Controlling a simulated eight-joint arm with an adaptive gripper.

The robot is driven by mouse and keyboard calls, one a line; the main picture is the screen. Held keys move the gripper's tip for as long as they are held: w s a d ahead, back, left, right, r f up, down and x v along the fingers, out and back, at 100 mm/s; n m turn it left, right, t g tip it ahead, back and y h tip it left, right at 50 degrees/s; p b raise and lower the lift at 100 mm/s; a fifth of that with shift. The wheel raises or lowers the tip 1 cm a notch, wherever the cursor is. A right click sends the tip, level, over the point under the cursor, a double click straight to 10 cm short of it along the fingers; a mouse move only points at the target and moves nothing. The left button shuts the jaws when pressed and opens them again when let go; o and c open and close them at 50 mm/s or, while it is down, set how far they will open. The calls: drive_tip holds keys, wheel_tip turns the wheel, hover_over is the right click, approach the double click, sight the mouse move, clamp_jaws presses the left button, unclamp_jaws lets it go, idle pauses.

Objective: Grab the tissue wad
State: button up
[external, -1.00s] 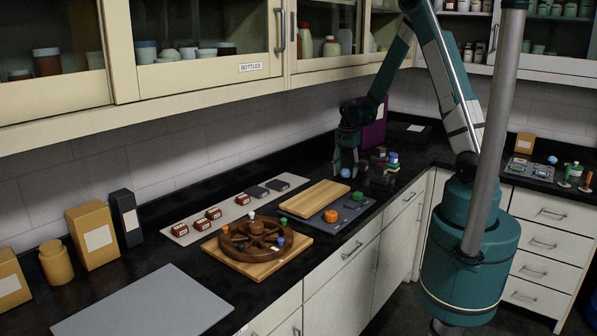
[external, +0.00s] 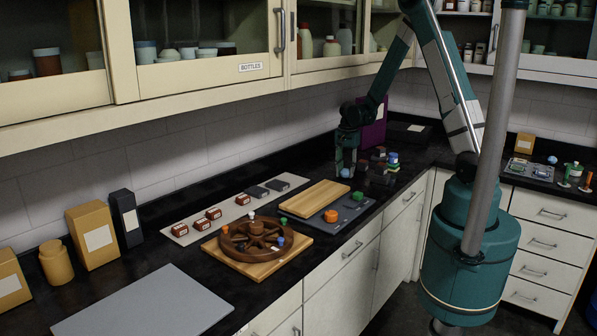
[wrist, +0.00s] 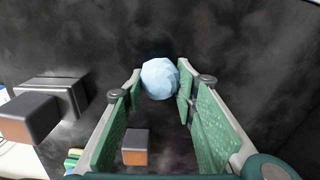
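The tissue wad (wrist: 160,79) is a pale blue, crumpled ball. In the wrist view it sits between the tips of my gripper (wrist: 159,82), with a green-padded finger against each side. My fingers are closed in on it. In the external view the wad (external: 345,172) shows as a small pale spot at the lower end of my gripper (external: 346,170), low at the black counter. Whether it still touches the counter I cannot tell.
Dark blocks with brown sides (wrist: 135,147) stand close by, also seen right of my gripper (external: 379,168). A wooden board (external: 314,198) on a grey tray lies in front. A purple box (external: 373,128) stands behind. Dark counter beyond the wad is clear.

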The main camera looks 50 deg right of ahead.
sight(346, 169)
drive_tip(key=shift+r, duration=0.25)
drive_tip(key=shift+r, duration=1.45)
drive_tip(key=s+a, duration=0.2)
drive_tip(key=s, duration=0.3)
drive_tip(key=s+a, duration=0.2)
drive_tip(key=s, duration=0.4)
drive_tip(key=s+a+b, duration=0.1)
drive_tip(key=s+a, duration=0.2)
drive_tip(key=s, duration=0.2)
drive_tip(key=shift+s+r, duration=0.1)
drive_tip(key=shift+s, duration=0.2)
